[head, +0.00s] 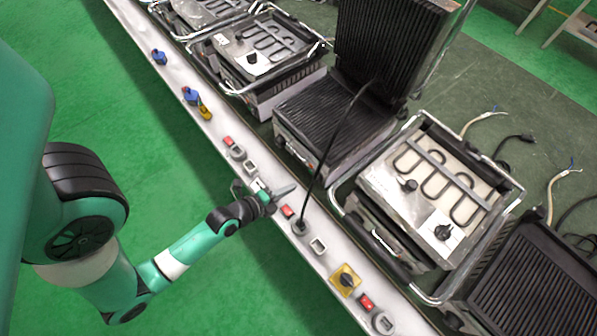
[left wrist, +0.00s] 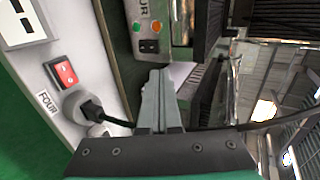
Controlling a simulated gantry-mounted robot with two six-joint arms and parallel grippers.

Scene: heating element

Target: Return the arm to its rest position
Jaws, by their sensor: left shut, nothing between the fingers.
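My left arm comes in from the left in the head view. Its gripper (head: 280,192) hangs over the white panel strip, close to its switches and sockets. In the left wrist view the two grey fingers (left wrist: 160,100) are together, with nothing between them. A black plug (left wrist: 92,110) sits in a round socket beside the fingers, and its cable passes behind them. In the head view this plug (head: 299,226) stands on the strip to the right of the gripper, its cable rising to the open grill. My right gripper is not in view.
The white strip (head: 330,262) carries red switches (head: 287,211), a yellow rotary switch (head: 345,280) and blue plugs (head: 191,96). An open ribbed grill (head: 330,115) and heating-element units (head: 430,185) stand behind it. The green floor (head: 230,290) in front is clear.

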